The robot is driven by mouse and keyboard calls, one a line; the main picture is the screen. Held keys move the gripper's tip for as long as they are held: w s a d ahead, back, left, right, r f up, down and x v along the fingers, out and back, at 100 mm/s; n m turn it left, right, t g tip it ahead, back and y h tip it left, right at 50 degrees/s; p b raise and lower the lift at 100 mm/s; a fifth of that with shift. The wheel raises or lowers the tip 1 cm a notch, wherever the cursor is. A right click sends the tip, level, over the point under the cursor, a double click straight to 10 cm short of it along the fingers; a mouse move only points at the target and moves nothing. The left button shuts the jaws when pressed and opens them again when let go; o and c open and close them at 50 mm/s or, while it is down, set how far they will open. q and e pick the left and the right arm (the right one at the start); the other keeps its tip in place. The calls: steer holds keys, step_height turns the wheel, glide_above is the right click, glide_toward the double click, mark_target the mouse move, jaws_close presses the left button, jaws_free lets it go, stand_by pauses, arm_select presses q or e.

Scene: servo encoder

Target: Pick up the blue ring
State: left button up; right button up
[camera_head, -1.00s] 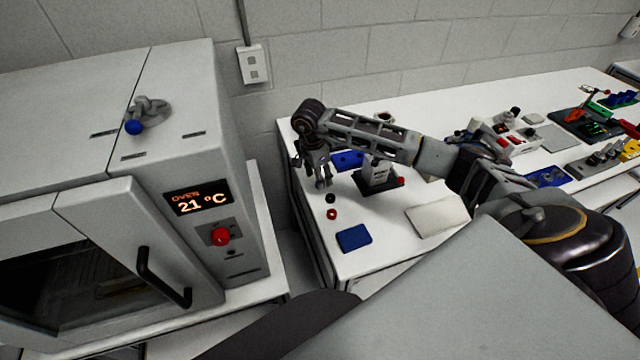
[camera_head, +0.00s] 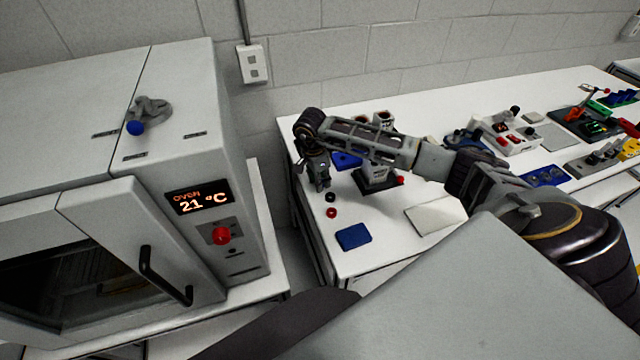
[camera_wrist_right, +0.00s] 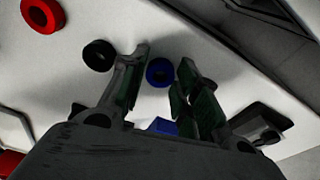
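The blue ring (camera_wrist_right: 159,72) lies flat on the white table, seen between the fingertips in the right wrist view. In the head view it cannot be made out; my right gripper covers that spot. Whether the fingertips touch the table is unclear. A black ring (camera_head: 330,197) and a red ring (camera_head: 331,212) lie in front of the gripper. My left gripper is not in view.
A blue pad (camera_head: 353,237) lies nearer the front edge, with a pale flat sheet (camera_head: 436,215) to its right. A dark-based fixture (camera_head: 376,186) and a blue bin (camera_head: 347,160) stand close beside the gripper. An oven (camera_head: 222,215) stands left, across a gap.

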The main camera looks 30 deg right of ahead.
steer(key=c, duration=0.3)
steer(key=shift+r, duration=0.15)
steer(key=shift+r+b, duration=0.8)
steer(key=shift+r, duration=4.1)
